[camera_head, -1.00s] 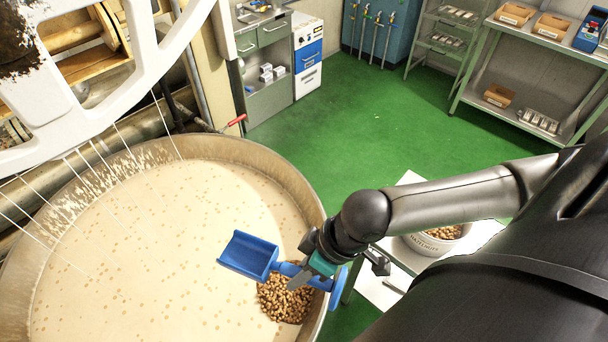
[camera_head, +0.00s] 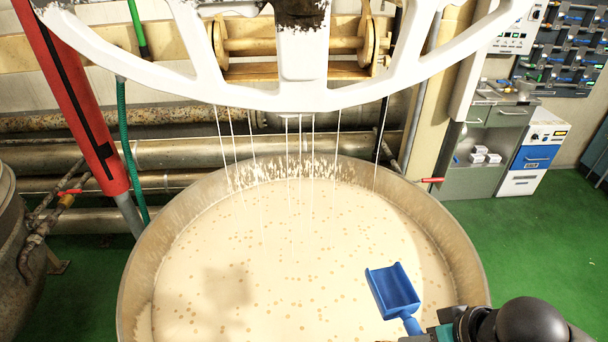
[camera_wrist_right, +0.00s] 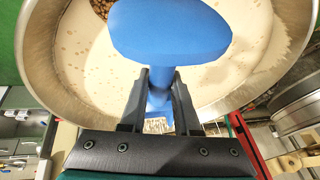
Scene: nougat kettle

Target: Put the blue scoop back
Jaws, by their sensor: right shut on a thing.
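The blue scoop (camera_head: 392,290) is over the right part of the kettle in the head view, its tray empty and its handle running down to my right gripper (camera_head: 428,332). In the right wrist view my right gripper (camera_wrist_right: 160,98) is shut on the handle of the blue scoop (camera_wrist_right: 170,35), whose broad blue end fills the top middle. The kettle (camera_head: 135,275) is a wide metal vessel of cream-coloured mass dotted with small pieces. My left gripper is in neither view.
A white spoked frame (camera_head: 300,92) hangs over the kettle with strands running down into the mass. A red post (camera_head: 75,100) stands at the left. A cabinet (camera_head: 480,150) and a blue-and-white drawer unit (camera_head: 533,155) stand at the back right. Green floor (camera_head: 520,235) is clear there.

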